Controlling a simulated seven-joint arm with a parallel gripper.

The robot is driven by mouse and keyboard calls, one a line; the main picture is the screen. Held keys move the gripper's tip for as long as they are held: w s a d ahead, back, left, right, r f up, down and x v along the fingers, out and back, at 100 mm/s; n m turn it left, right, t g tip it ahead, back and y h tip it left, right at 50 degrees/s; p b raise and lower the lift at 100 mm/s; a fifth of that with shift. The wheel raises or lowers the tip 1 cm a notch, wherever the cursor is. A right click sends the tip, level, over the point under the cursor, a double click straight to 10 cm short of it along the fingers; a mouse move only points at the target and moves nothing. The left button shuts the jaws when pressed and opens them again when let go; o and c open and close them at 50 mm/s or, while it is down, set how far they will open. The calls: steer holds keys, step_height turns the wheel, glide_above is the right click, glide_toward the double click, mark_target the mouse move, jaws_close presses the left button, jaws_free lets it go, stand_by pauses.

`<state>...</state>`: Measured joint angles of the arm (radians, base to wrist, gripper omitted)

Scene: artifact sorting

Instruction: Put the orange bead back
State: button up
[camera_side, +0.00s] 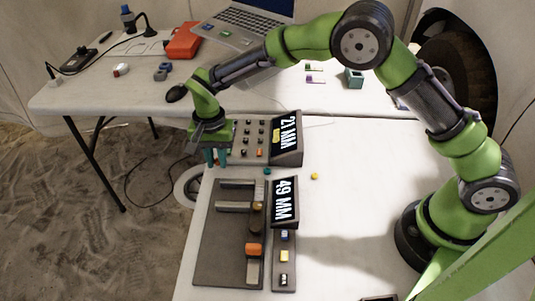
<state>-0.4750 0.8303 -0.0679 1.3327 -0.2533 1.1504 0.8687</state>
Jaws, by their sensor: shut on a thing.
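My gripper (215,159) points down over the left end of the upper grey sorting panel (240,159). Its teal fingers are at the panel's left edge. A small orange piece (260,152) sits on the upper panel beside the display, among several small dark pieces. A larger orange block (254,250) lies on the lower grey tray (217,258). I cannot tell which of these, if any, is the orange bead.
A display (287,135) reads 21 MM and another (285,202) reads 49 MM. A teal bead (267,171) and a yellow bead (314,176) lie loose on the white table (350,200). A narrow strip (284,270) holds small pieces. The table's right middle is clear.

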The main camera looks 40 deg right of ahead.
steer(key=shift+f, duration=1.05)
steer(key=shift+f, duration=0.2)
steer(key=o, duration=0.8)
